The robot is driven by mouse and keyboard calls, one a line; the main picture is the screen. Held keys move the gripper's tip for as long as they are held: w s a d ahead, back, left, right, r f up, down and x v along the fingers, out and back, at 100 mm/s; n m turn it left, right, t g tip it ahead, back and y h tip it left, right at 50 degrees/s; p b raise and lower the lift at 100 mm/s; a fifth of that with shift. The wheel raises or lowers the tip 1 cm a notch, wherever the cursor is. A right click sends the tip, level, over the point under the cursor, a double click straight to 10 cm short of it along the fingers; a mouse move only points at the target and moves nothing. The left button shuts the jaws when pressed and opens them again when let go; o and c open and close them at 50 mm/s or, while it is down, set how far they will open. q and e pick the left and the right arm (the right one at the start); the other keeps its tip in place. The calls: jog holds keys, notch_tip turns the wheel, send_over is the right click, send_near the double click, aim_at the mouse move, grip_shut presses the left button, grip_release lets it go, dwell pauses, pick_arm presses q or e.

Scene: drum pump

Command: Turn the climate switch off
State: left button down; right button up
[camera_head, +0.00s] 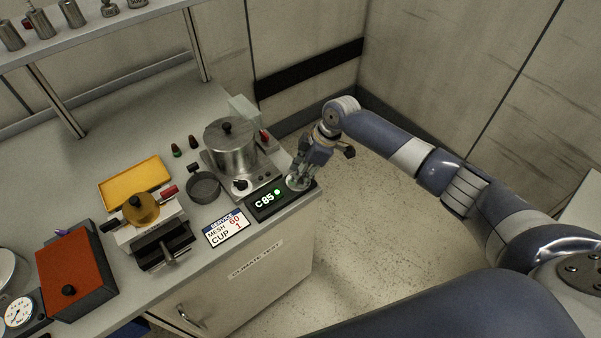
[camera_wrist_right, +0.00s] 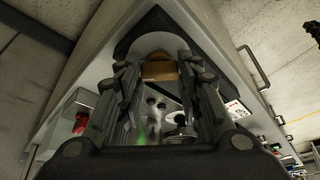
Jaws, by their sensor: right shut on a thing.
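The black climate unit (camera_head: 265,206) sits at the right front corner of the bench. In the right wrist view, a small tan-brown piece (camera_wrist_right: 160,70) shows between the fingers of my right gripper (camera_wrist_right: 160,62). The switch's position cannot be told. My left gripper is not in view.
A steel pot (camera_head: 231,150) on a base stands left of the gripper. The floor (camera_head: 350,235) right of the bench is clear.

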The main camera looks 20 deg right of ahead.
jog(key=n+g+b, duration=0.1)
jog(key=n+b, duration=0.3)
jog(key=b, duration=0.1)
jog(key=shift+w+f+n+g, duration=0.2)
jog(key=shift+n+g, duration=0.1)
jog(key=shift+g, duration=0.1)
jog(key=shift+r+n+g+b, duration=0.2)
jog(key=shift+n+g+b, duration=0.4)
jog(key=shift+n+b, duration=1.05)
jog(key=o, duration=1.1)
jog(key=shift+c, duration=0.2)
jog(key=shift+r, duration=0.2)
jog(key=v, duration=1.1)
jog(key=shift+d+r, duration=0.2)
jog(key=shift+r, duration=0.1)
